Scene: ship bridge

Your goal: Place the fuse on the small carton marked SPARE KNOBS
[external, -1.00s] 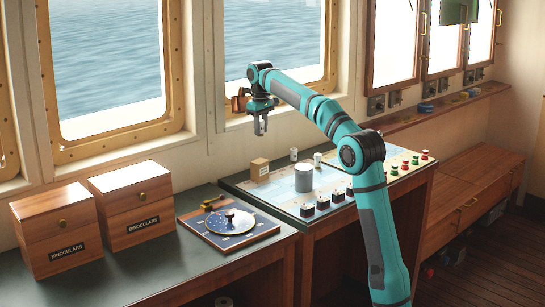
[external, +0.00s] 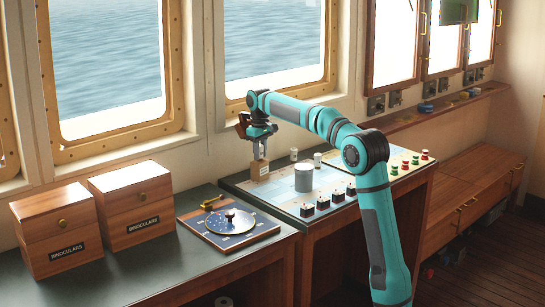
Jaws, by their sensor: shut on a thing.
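The small carton (external: 257,170) is a brown box with a pale label, too small to read, standing upright at the back left of the control console. My gripper (external: 260,156) points straight down right over this carton, with its fingertips at the carton's top. It is shut on the fuse, which is mostly hidden between the fingers. I cannot tell whether the fuse touches the carton's top.
A grey cylinder (external: 303,178) stands on the console (external: 275,190) right of the carton. Two small white cylinders (external: 294,154) (external: 317,159) stand behind it. Black switches (external: 323,202) line the front. Two binocular boxes (external: 135,205) (external: 55,232) and a round chart instrument (external: 229,222) are at left.

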